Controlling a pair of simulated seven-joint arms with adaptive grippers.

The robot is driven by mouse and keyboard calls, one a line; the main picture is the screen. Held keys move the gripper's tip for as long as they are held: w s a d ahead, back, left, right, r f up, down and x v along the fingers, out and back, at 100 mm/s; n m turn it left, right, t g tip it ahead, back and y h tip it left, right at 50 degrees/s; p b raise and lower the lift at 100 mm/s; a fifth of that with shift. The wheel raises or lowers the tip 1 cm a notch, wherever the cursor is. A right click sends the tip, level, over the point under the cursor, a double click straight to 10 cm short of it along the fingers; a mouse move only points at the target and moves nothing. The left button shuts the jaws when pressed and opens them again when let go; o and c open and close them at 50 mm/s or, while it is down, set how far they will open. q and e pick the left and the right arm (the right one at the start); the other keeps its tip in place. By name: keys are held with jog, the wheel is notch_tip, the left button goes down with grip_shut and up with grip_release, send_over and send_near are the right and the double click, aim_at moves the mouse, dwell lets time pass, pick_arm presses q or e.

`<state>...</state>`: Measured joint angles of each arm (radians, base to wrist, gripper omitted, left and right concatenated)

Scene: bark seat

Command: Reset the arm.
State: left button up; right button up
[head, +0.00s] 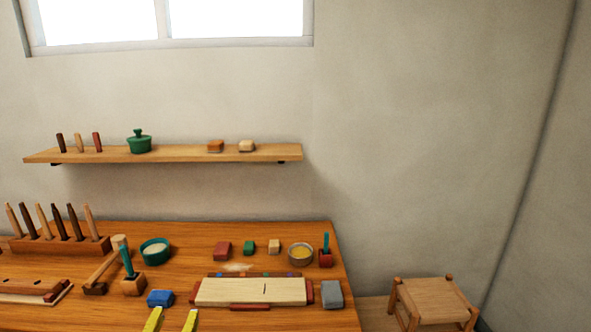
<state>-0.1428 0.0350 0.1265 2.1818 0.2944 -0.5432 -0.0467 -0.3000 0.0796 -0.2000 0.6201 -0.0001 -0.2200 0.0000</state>
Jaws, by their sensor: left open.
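My left gripper (171,321) shows only as two yellow fingertips at the bottom edge, in front of the wooden table (120,316). The fingertips are well apart, with nothing seen between them. A blue block (160,298) lies just beyond the left fingertip; whether they touch I cannot tell. The rest of the left arm is out of the frame. My right gripper is not in view.
A pale board with red ends (250,291) lies right of the fingertips, with a grey block (332,294) beside it. A small wooden holder (133,286), bowls (155,251) and a peg rack (62,246) stand behind. A stool (435,297) is at right.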

pick_arm(q)
jog(key=s+d+f+m+g, duration=0.2)
jog(key=s+f+m+g, duration=0.25)
jog(key=s+f, duration=0.6)
jog(key=s+a+f+m+g+y, duration=0.1)
jog(key=s+a+f+g+y, duration=0.15)
jog(key=s, duration=0.55)
jog(key=s+a+f+m+g+y, duration=0.1)
jog(key=s+f+g, duration=0.25)
jog(key=s, duration=0.45)
jog(key=s+d+f+g+h, duration=0.1)
jog(key=s+d+f+g, duration=0.15)
jog(key=f, duration=1.35)
jog(key=s+d+f+g+h, duration=0.15)
jog(key=d+f, duration=0.25)
jog(key=f, duration=1.2)
jog(key=s+f+n+g+h, duration=0.2)
jog(key=s+f+n, duration=0.1)
jog(key=s+f, duration=1.6)
jog(key=shift+s+a+f, duration=0.3)
jog(key=shift+s, duration=0.7)
